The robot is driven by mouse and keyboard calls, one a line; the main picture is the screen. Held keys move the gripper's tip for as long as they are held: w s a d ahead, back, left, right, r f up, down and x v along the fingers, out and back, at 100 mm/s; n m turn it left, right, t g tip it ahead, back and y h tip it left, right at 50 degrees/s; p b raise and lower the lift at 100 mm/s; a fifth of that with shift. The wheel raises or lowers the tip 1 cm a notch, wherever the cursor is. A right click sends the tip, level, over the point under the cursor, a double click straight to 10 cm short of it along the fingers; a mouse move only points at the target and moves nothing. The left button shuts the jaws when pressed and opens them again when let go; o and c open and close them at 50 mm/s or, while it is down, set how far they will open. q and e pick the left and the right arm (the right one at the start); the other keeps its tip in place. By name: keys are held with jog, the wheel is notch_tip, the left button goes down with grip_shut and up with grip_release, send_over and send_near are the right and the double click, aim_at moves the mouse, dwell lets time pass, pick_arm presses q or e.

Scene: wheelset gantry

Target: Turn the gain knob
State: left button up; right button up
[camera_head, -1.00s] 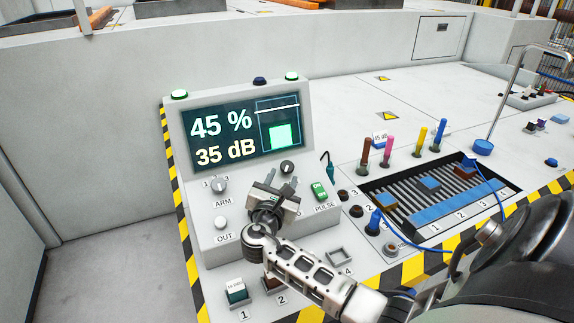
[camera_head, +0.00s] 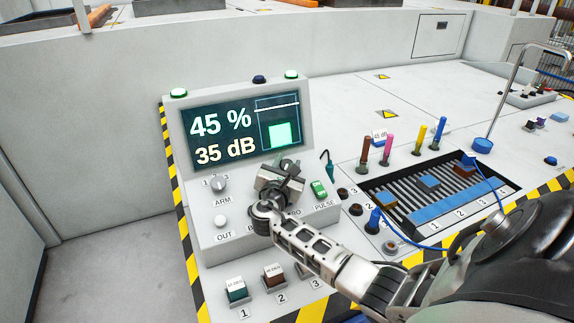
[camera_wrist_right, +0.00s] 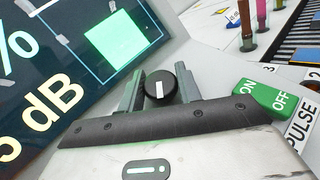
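The knob (camera_wrist_right: 160,84) is round and black with a white mark, on the sloped panel below the screen. In the head view, my right gripper mostly covers it. My right gripper (camera_wrist_right: 160,92) is open, with one finger on each side of the knob and small gaps still showing; I see no clear grip on it. In the head view, the right gripper (camera_head: 284,166) is at the panel just under the screen. The screen (camera_head: 235,132) reads 45 % and 35 dB. The knob's label is hidden. My left gripper is not in view.
The green ON/OFF PULSE switch (camera_wrist_right: 264,97) sits close to the right of the gripper. The ARM selector (camera_head: 218,185) and white OUT button (camera_head: 221,221) lie left. A slotted tray (camera_head: 475,200) and several coloured pegs stand right. Labelled blocks (camera_head: 273,274) sit in front.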

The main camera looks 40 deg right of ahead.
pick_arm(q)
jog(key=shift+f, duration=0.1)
pick_arm(e)
jog(key=m+g, duration=0.2)
jog(key=shift+g+h, duration=0.3)
jog(key=shift+h, duration=0.1)
jog(key=m+g+b, duration=0.1)
jog(key=m+g, duration=0.1)
jog(key=shift+m+g, duration=0.4)
jog(key=m+g+b, duration=0.1)
jog(key=m+g, duration=0.2)
jog(key=g, duration=0.1)
jog(key=shift+f+b, duration=0.1)
jog(key=shift+b, duration=0.3)
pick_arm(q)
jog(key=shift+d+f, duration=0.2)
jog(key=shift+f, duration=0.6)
pick_arm(e)
jog(key=shift+m+g, duration=0.4)
jog(key=o, duration=0.6)
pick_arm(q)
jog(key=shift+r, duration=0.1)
pick_arm(e)
jog(key=shift+o, duration=0.2)
